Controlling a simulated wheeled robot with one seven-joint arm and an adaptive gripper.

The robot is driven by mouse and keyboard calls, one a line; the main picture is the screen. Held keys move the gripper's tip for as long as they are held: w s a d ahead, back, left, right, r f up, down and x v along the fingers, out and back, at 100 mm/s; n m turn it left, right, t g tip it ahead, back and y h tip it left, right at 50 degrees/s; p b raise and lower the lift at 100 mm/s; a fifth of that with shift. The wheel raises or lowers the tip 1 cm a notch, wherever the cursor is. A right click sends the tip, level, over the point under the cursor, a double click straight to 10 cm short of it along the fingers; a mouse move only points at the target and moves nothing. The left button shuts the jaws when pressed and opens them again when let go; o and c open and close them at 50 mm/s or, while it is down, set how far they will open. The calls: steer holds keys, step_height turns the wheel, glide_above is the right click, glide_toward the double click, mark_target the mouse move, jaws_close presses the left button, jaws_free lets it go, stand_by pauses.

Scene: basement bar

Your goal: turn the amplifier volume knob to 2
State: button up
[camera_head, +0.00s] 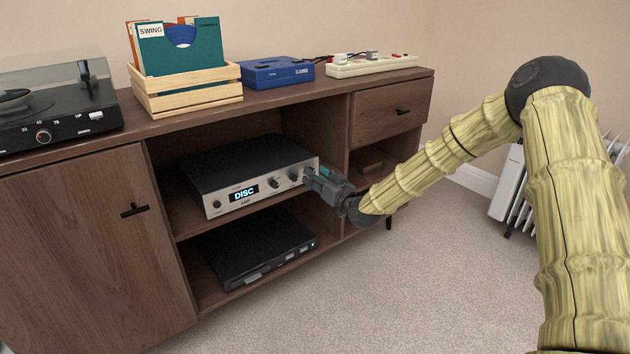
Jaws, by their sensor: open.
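The amplifier (248,168) is a silver-fronted box with a black top on the upper shelf of the open cabinet bay. Its lit display reads "DISC". A small knob sits at the left of its front, and more knobs (276,183) sit right of the display. My gripper (311,176) is at the right end of the amplifier's front, close to the rightmost knob. It hides that part of the panel, so I cannot tell whether it touches a knob. The volume knob's setting is too small to read. The gripper is open.
A black disc player (262,247) lies on the lower shelf. The wooden sideboard (300,97) carries a turntable (50,108), a crate of records (190,97), a blue console (277,72) and a cream device (370,65). A white radiator (507,180) stands right. Carpet in front is clear.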

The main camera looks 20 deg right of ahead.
steer(key=shift+w+a, duration=0.15)
steer(key=shift+w, duration=0.45)
jaws_close()
steer(key=shift+r+m, duration=0.1)
steer(key=shift+m, duration=0.2)
steer(key=m+p, duration=0.6)
steer(key=m, duration=0.1)
steer(key=shift+m, duration=0.4)
stand_by(0.4)
